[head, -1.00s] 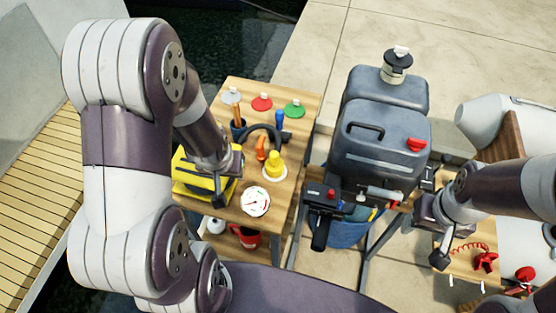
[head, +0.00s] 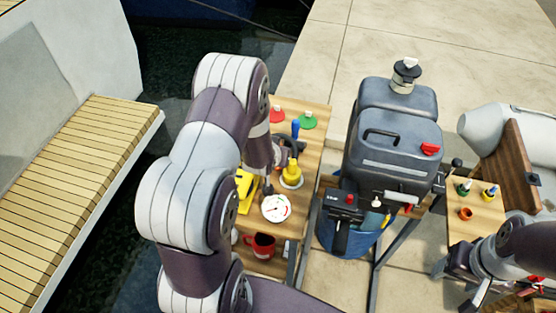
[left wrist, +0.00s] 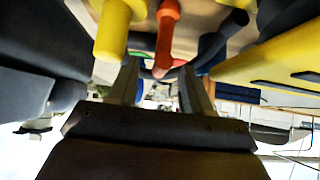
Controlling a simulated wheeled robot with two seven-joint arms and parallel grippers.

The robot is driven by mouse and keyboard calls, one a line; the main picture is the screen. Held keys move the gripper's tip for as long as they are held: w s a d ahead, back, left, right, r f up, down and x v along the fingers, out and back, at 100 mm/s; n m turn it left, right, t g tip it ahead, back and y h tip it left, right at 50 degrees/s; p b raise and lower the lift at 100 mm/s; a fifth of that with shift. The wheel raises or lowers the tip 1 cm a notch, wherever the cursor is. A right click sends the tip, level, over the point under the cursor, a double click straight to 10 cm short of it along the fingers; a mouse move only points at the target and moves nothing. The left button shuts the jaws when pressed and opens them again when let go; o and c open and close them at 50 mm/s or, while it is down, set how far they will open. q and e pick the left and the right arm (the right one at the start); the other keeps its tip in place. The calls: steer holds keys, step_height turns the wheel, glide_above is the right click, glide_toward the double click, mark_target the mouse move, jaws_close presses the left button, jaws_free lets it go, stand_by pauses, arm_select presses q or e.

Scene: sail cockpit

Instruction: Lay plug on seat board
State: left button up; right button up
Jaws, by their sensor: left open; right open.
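The brown wooden board (head: 522,165) across the grey inflatable boat looks like the seat board. My right gripper (head: 456,284) is open at the lower right, in front of the small table, apart from these pieces. My left gripper is open in the left wrist view (left wrist: 160,88), empty, with an orange-red handle (left wrist: 166,35) just beyond its fingers. In the head view my left arm partly hides it.
The left wooden table (head: 310,150) holds a yellow piece (head: 292,172), a white dial (head: 275,208) and a yellow box (head: 246,190). A red mug (head: 262,245) sits below. A grey outboard motor (head: 395,145) stands between the tables. Slatted decking (head: 80,170) lies left.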

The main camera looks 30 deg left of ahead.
arm_select(q)
steer(key=x, duration=0.4)
jaws_close()
steer(key=shift+r, duration=0.1)
